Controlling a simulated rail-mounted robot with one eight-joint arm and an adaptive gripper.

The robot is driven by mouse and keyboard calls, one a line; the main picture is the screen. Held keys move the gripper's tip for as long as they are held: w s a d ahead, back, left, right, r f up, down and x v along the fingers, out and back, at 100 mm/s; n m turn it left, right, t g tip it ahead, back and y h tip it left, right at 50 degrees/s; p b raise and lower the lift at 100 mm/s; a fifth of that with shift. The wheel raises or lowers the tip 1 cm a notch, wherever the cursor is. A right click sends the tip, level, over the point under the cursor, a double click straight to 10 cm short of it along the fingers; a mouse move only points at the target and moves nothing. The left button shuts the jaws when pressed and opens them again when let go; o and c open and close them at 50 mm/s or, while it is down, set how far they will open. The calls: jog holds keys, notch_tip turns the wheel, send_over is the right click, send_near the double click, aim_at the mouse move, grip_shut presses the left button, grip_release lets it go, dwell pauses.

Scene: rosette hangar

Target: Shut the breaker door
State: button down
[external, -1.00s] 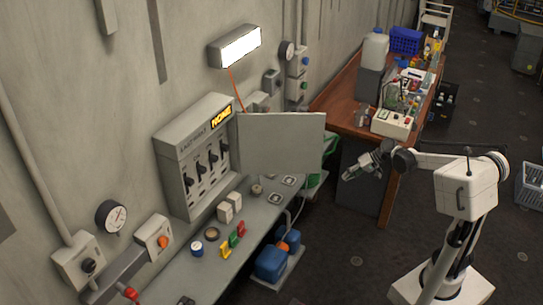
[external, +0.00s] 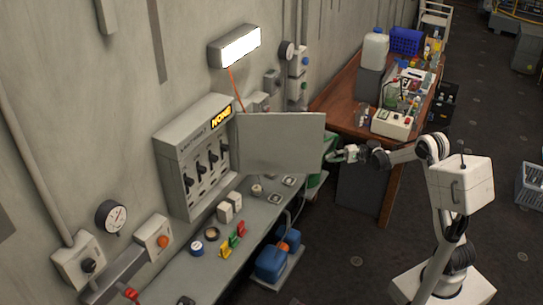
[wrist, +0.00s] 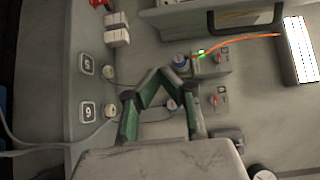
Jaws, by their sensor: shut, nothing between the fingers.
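The breaker door (external: 282,143) is a plain light-grey panel. It stands wide open, swung out to the right of the grey breaker box (external: 186,133) on the wall. The box shows a row of black switches and a lit yellow sign. My gripper (external: 332,156) is just right of the door's free edge at lower mid-height; I cannot tell whether it touches. In the wrist view my gripper (wrist: 157,74) is shut with its green-padded fingers together, nothing between them. A black handle (wrist: 247,28) shows at the top there; I cannot tell whether it belongs to the door.
A grey bench (external: 192,272) under the box holds white blocks, coloured pieces and round knobs. A lit lamp (external: 235,46) with an orange cable is above. A cluttered wooden table (external: 337,98) stands behind the gripper. The floor between bench and base is mostly clear.

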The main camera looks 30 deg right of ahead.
aim_at(312, 167)
jog(key=x, duration=0.3)
jog(key=s+p+x, duration=0.1)
jog(key=x, duration=0.2)
jog(key=s+p+x, duration=0.1)
jog(key=x, duration=0.3)
jog(key=shift+s+a+r, duration=0.1)
jog(key=shift+s+a, duration=0.05)
jog(key=shift+a, duration=0.2)
jog(key=shift+s+a, duration=0.25)
jog(key=shift+s, duration=0.25)
